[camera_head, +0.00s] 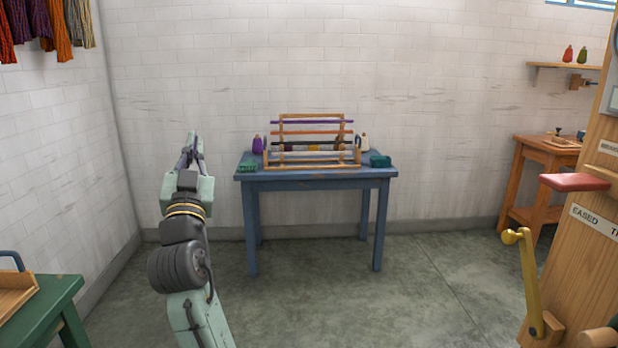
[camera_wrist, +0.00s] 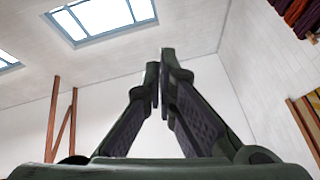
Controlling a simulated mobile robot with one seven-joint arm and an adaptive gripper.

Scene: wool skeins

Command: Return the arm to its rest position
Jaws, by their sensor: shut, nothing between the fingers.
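My arm rises at the left of the head view, with my gripper (camera_head: 193,142) at its top end, pointing up. The gripper stands in the air in front of the white wall, left of the blue table (camera_head: 317,184) and apart from it. In the wrist view my gripper (camera_wrist: 160,72) has its two fingers closed to a point, with nothing seen between them. Behind the fingers are white wall and ceiling with skylights (camera_wrist: 103,18).
A wooden rack (camera_head: 312,130) with coloured rods stands on the blue table. A green table (camera_head: 45,312) is at the lower left. A wooden cabinet with a yellow crank (camera_head: 528,275) is at the right. Skeins (camera_head: 35,22) hang upper left. The middle floor is clear.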

